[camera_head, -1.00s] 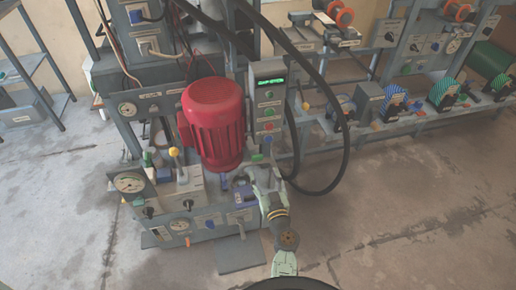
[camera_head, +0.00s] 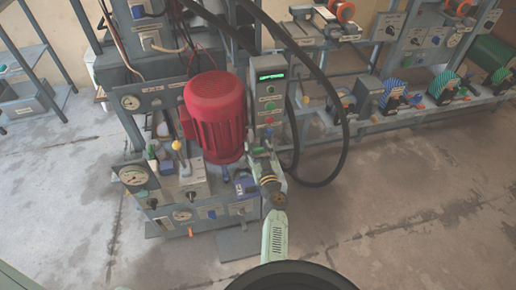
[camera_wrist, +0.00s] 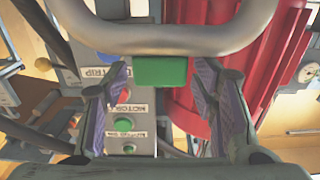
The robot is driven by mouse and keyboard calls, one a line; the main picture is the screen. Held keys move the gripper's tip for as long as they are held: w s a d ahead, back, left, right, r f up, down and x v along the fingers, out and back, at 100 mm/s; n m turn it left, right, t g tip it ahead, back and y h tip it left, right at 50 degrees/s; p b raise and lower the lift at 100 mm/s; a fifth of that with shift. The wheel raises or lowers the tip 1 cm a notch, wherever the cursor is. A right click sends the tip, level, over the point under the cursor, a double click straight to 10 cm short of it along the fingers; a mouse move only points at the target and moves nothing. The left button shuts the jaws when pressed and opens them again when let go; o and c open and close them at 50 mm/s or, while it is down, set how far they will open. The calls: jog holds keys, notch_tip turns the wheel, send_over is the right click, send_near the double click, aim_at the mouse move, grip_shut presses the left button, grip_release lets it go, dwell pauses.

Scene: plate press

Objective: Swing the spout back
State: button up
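My gripper (camera_wrist: 160,90) is open in the wrist view, with one finger on each side and nothing clamped between them. A green block (camera_wrist: 160,71) shows between the fingertips, just below a thick grey curved bar (camera_wrist: 165,40). The bar crosses the top of the wrist view; I cannot tell surely whether bar and block are the spout. In the head view my gripper (camera_head: 260,155) is small, just below the grey control box and right of the red motor (camera_head: 215,115). The spout cannot be made out there, and any contact is unclear.
The control box (camera_head: 268,100) has a lit green display and several buttons; its labels also show in the wrist view. A black hose (camera_head: 343,135) loops down to its right. Gauges and a yellow-knobbed lever (camera_head: 177,146) stand left. Open floor (camera_head: 400,215) lies to the right.

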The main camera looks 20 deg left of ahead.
grip_shut()
dwell(0.5)
